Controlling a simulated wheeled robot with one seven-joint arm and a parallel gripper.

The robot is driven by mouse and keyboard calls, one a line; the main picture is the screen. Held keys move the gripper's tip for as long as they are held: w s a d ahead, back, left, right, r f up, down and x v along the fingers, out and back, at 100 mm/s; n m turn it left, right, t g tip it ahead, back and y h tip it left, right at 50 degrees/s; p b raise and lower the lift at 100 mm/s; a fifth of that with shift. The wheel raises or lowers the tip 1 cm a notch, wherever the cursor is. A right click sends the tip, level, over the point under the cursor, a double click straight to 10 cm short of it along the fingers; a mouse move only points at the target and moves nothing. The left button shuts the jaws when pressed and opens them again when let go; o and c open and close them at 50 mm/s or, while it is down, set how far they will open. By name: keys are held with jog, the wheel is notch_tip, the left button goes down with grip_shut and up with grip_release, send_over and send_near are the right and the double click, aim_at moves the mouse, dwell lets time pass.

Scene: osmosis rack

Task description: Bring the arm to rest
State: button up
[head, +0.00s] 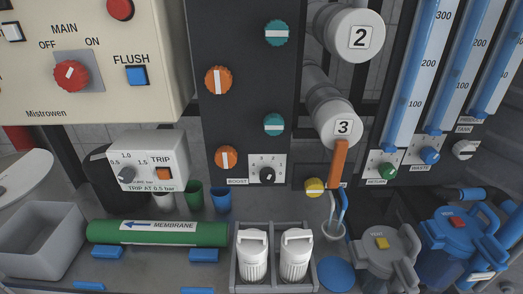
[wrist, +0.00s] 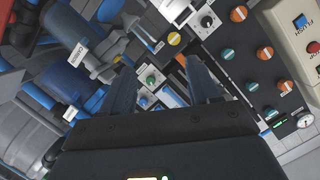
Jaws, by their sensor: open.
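My gripper (wrist: 158,70) shows in the wrist view, with its two dark fingers spread apart. Nothing is between the fingers, and it is open and empty. Beyond the fingers, the wrist view shows the rack tilted, with its knob panel at the right and blue-lidded vessels at the left. I cannot tell the distance from the fingertips to the rack. No part of my arm or gripper shows in the head view.
The head view shows the dark knob panel (head: 247,83), a control box (head: 147,105), flow tubes (head: 415,75), a green membrane tube (head: 158,233), a grey bin (head: 40,240), two white filters (head: 252,255) in a holder, and lidded vessels (head: 455,240). The bench is crowded.

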jog(key=s+d+n+h, duration=0.1)
jog(key=s+d+n, duration=0.1)
jog(key=s, duration=0.6)
jog(key=s+d+n+h, duration=0.1)
jog(key=s+d+n, duration=0.2)
jog(key=s, duration=0.5)
jog(key=shift+d, duration=0.3)
jog(key=shift+w, duration=0.1)
dwell(2.3)
